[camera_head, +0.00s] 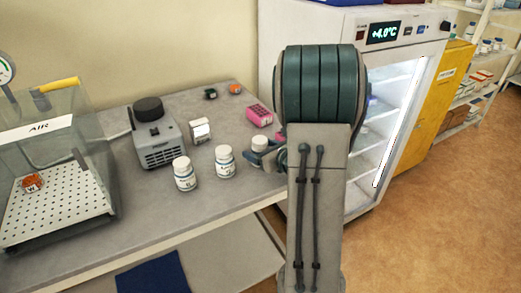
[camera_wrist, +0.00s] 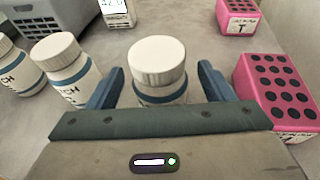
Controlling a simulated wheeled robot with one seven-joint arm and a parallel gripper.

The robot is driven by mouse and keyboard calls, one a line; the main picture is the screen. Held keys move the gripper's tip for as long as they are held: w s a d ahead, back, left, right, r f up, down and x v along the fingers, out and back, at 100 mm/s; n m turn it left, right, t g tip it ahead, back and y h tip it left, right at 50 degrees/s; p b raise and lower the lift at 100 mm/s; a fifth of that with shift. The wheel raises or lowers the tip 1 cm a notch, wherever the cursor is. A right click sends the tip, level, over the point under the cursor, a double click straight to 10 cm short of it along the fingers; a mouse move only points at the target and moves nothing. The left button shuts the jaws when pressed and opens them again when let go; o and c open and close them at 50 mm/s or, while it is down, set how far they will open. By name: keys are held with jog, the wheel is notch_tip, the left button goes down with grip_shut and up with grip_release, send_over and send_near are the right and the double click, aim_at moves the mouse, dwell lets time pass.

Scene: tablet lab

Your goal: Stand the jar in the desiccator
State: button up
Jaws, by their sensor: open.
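A white jar (camera_wrist: 157,62) with a ribbed lid and a blue band stands between the two blue fingers of my gripper (camera_wrist: 160,70) in the wrist view. The fingers are open, one on each side of it. I cannot tell whether either touches it. In the head view this jar (camera_head: 259,143) is partly hidden by my gripper (camera_head: 262,154). Two similar labelled jars stand to its left, one nearer (camera_head: 224,163) and one farther (camera_head: 184,175). The desiccator (camera_head: 58,205) is a clear box marked AIR with a yellow handle and perforated floor, at the bench's left end.
A small orange object (camera_head: 32,181) sits in the desiccator. A grey device (camera_head: 157,150) with a black knob and a small white box (camera_head: 200,131) stand behind the jars. A pink holed block (camera_wrist: 278,92) is close right of my gripper. A lit fridge (camera_head: 405,95) stands right.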

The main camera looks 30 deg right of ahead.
jog(key=shift+w+f, duration=0.1)
jog(key=shift+w, duration=0.25)
jog(key=shift+c, duration=0.3)
jog(key=c, duration=1.1)
jog(key=shift+c, duration=0.2)
